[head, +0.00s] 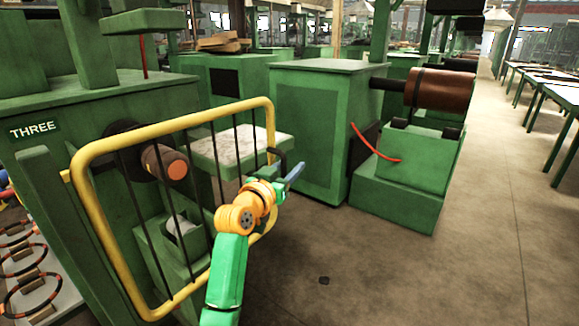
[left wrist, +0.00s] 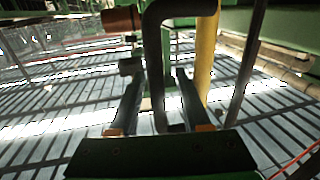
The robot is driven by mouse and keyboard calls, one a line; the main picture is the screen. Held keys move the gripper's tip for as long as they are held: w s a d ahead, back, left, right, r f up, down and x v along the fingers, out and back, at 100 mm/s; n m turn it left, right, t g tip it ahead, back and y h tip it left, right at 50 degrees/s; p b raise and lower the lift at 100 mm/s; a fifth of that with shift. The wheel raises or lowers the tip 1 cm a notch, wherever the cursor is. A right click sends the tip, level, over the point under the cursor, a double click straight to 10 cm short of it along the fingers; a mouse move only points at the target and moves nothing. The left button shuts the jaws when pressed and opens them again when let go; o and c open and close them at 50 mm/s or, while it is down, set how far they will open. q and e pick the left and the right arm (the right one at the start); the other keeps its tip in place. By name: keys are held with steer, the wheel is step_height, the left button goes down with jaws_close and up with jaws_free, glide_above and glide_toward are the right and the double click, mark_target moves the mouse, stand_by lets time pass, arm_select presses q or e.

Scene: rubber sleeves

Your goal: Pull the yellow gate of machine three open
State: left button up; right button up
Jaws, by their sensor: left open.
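The yellow gate (head: 185,121) is a rounded tube frame with thin dark bars. It stands in front of the green machine marked THREE (head: 33,129), across its spindle. I cannot tell how far it stands from the machine. A black handle (head: 291,154) sits on the gate's right edge. My left gripper (head: 295,172) is at this handle, its fingers pointing right. In the left wrist view the bent black handle (left wrist: 153,60) runs down between the two open fingers (left wrist: 160,95), and the yellow tube (left wrist: 206,55) is just right of it. My right gripper is out of view.
A pale worktop (head: 225,150) is behind the gate. Another green machine (head: 315,130) with a brown roller (head: 440,89) stands to the right. Ringed parts (head: 25,255) lie at the lower left. The floor (head: 390,275) at the lower right is mostly clear.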

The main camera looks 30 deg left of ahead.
arm_select(q)
steer(key=shift+w, duration=0.2)
jaws_close()
stand_by(1.4)
